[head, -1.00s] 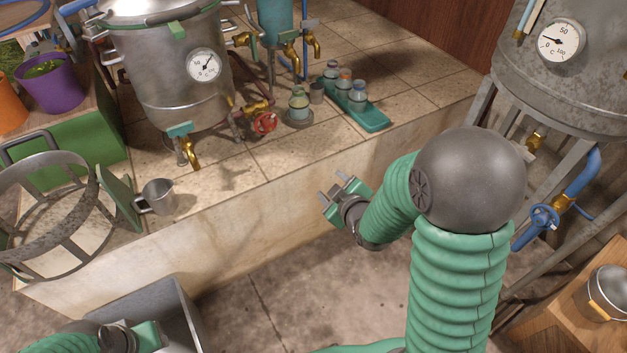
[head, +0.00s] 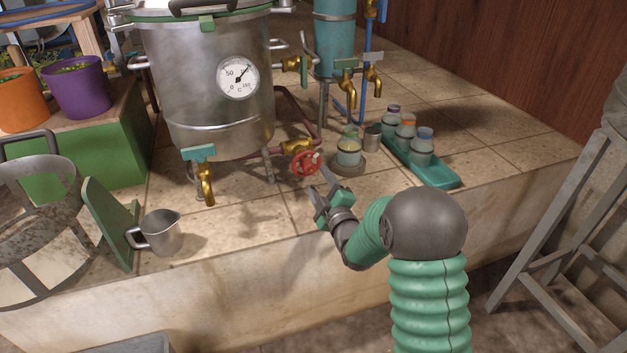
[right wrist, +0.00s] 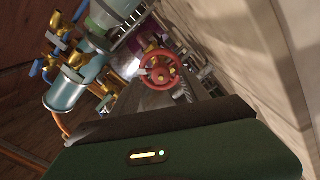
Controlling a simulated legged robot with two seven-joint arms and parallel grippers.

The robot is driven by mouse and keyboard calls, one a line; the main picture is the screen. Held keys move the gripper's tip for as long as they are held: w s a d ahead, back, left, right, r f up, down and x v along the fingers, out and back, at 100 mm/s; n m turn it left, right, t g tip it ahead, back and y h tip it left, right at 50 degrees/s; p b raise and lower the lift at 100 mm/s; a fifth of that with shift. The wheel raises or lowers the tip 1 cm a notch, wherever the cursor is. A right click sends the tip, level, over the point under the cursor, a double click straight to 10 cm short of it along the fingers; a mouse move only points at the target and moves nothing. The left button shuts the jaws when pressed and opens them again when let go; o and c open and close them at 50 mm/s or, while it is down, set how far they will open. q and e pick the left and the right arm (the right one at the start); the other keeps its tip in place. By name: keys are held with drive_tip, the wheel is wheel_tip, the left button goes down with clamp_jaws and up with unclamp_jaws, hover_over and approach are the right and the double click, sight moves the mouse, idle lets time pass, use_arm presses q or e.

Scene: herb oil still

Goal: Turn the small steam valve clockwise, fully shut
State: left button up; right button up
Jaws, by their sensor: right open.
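The small steam valve has a red handwheel (head: 305,163) on a brass body (head: 296,146), low at the right side of the steel still pot (head: 215,85). My right gripper (head: 322,190) is open and empty, just in front of and below the red wheel, with a small gap seeming to lie between them. In the right wrist view the red wheel (right wrist: 159,70) shows ahead, beyond the dark gripper body. The fingers are hard to make out there. My left gripper is not in view.
A glass jar (head: 348,148) on a round base stands right of the wheel, close to the gripper. A teal tray (head: 440,178) with several jars lies further right. A metal jug (head: 160,233) stands at the left. Brass taps hang above.

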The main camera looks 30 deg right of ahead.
sight(310, 171)
drive_tip(key=w, duration=0.3)
drive_tip(key=w+b, duration=0.1)
drive_tip(key=shift+w+r, duration=0.25)
drive_tip(key=shift+w, duration=0.05)
drive_tip(key=shift+d+f, duration=0.1)
drive_tip(key=shift+d, duration=0.1)
drive_tip(key=shift+c, duration=1.5)
drive_tip(key=shift+a, duration=0.1)
clamp_jaws()
